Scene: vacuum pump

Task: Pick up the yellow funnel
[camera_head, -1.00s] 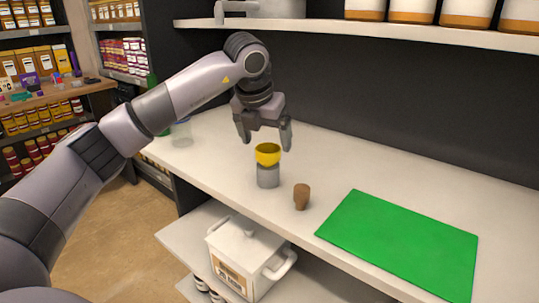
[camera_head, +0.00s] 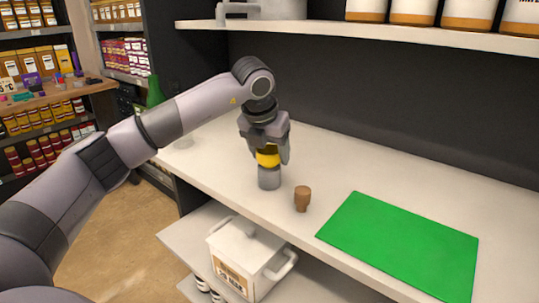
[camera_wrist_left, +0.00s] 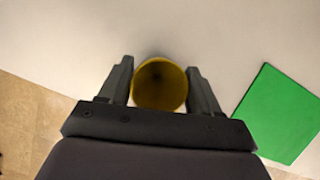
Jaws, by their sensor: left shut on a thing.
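The yellow funnel (camera_head: 267,158) sits on top of a grey cylinder (camera_head: 269,178) on the white counter. My left gripper (camera_head: 270,157) is lowered over the funnel from above and is shut on it, one finger at each side. In the left wrist view the funnel (camera_wrist_left: 160,84) shows as a round yellow opening between the two fingertips (camera_wrist_left: 160,80). The funnel's lower end is hidden. I cannot tell whether it still rests on the cylinder. My right gripper is not in view.
A brown stopper (camera_head: 302,198) stands just right of the cylinder. A green mat (camera_head: 400,245) lies further right on the counter (camera_head: 345,165). A white shelf (camera_head: 400,32) with containers hangs above.

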